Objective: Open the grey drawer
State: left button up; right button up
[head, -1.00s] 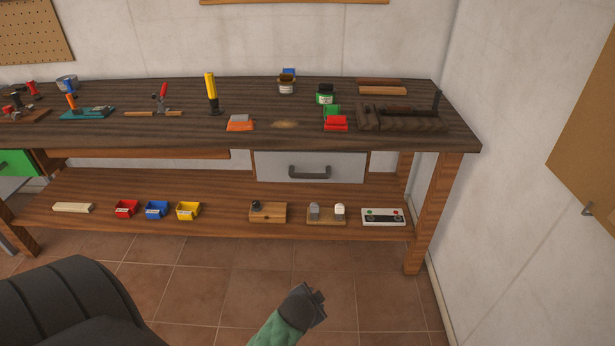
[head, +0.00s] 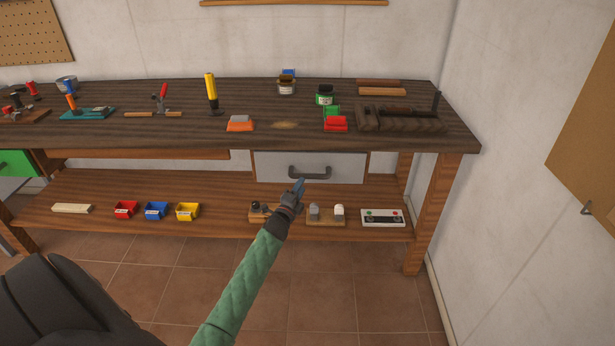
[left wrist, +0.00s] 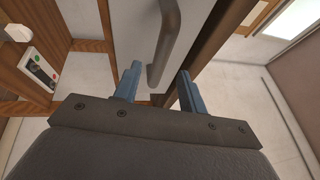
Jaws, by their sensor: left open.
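The grey drawer (head: 275,166) is shut under the right part of the workbench top. Its dark bar handle (head: 309,173) is on the front face. My left gripper (head: 299,186) is just below and in front of the handle in the head view. In the left wrist view the two blue fingers (left wrist: 158,88) are spread open, and the handle (left wrist: 165,45) stands ahead of them, near the left finger. The fingers look empty; I cannot tell whether one touches the handle. My right gripper is not in view.
The wooden workbench top (head: 190,143) holds tools, jars and a dark vise-like block (head: 400,120). The lower shelf (head: 225,205) carries small coloured bins (head: 156,210), wooden blocks and a button box (head: 382,217). A green drawer (head: 15,163) is at far left. The tiled floor in front is clear.

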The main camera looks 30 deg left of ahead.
aim_at(306, 176)
pick_arm(q)
jog(key=p+x, duration=0.1)
jog(key=x, duration=0.4)
jog(key=shift+w+r, duration=0.1)
jog(key=shift+w, duration=0.6)
jog(key=shift+w+a, duration=0.1)
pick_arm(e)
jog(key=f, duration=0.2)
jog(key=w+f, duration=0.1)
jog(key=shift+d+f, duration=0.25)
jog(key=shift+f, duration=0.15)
pick_arm(q)
jog(key=shift+c, duration=0.2)
jog(key=c, duration=0.7)
grip_shut()
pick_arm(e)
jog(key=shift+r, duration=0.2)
